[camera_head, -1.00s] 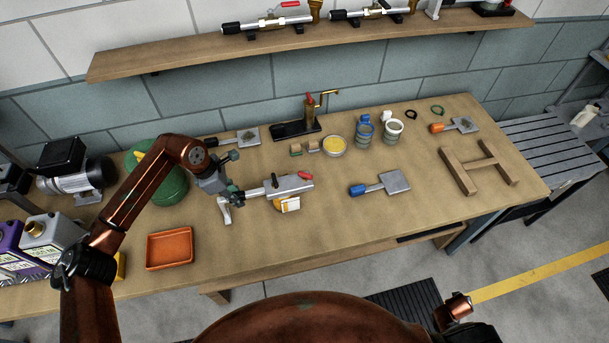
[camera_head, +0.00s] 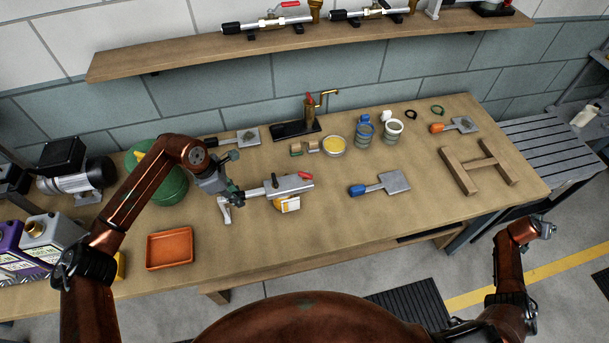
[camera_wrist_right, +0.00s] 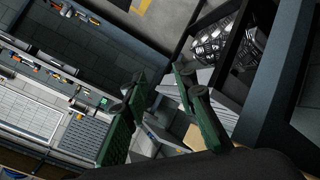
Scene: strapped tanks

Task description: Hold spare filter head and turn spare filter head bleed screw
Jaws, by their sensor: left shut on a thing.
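The spare filter head (camera_head: 288,185) looks like a grey block with a silver stub on its left. It is over the left-middle of the bench, and a small red part, probably its bleed screw (camera_head: 305,175), is on its right end. My left gripper (camera_head: 238,195) is shut on the stub end; its fingertips are small and partly hidden. My right gripper (camera_head: 541,228) is off the bench's right front, far from the filter head. In the right wrist view its green fingers (camera_wrist_right: 160,82) stand apart with nothing between them.
A yellow-and-white labelled item (camera_head: 288,204) is just below the filter head. An orange tray (camera_head: 170,262) is at the left. A blue-handled flat tool (camera_head: 393,182) and a wooden H-shaped stand (camera_head: 480,167) are to the right. The front middle of the bench is clear.

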